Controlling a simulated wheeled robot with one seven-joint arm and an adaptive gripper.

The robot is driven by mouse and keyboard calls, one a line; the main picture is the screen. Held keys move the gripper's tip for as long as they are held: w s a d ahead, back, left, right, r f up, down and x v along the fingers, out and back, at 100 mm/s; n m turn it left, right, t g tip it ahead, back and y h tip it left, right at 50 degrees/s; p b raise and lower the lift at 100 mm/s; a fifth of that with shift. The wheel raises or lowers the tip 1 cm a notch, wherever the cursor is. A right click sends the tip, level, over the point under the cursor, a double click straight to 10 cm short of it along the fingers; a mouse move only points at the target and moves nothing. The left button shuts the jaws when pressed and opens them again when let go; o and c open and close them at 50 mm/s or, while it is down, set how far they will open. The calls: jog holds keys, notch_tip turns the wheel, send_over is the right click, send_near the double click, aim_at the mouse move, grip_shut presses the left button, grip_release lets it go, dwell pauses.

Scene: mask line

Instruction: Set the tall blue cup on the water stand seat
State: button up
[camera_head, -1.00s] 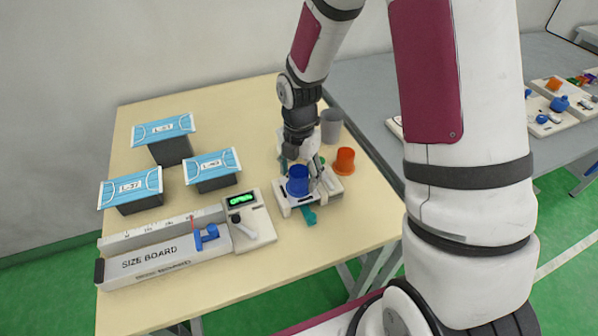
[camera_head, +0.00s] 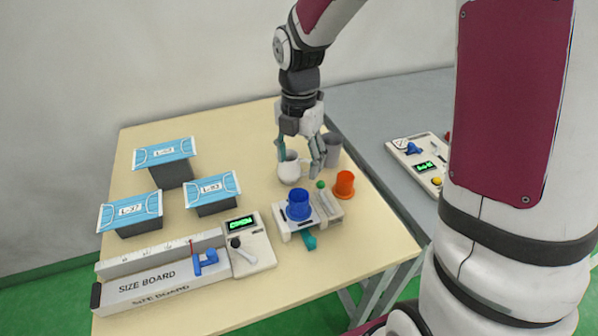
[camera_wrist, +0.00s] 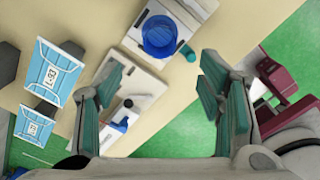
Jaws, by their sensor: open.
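The blue cup (camera_head: 299,204) stands upright-axised on the white water stand (camera_head: 287,235), and its wider end seems to face down. It also shows in the wrist view (camera_wrist: 159,36), on the left part of the stand (camera_wrist: 187,14). My gripper (camera_head: 302,160) is open and empty, above and behind the cup, apart from it. In the wrist view my teal-padded fingers (camera_wrist: 162,80) are spread wide with nothing between them that they touch. The cup's exact fit on the seat cannot be told.
An orange cup (camera_head: 344,184) is right of the stand, and a white jug (camera_head: 289,170) and grey cup (camera_head: 333,148) are behind it. The size board (camera_head: 150,287) and its display unit (camera_head: 255,252) are left. Blue-topped mask boxes (camera_head: 211,188) stand farther left.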

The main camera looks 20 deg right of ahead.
jog(key=s+r+m+t, duration=0.5)
jog(key=s+r+m, duration=1.1)
jog(key=m, duration=0.9)
jog(key=s, duration=0.4)
jog(key=shift+s+r+m, duration=0.15)
jog(key=shift+s+m, duration=0.1)
jog(key=shift+m, duration=0.15)
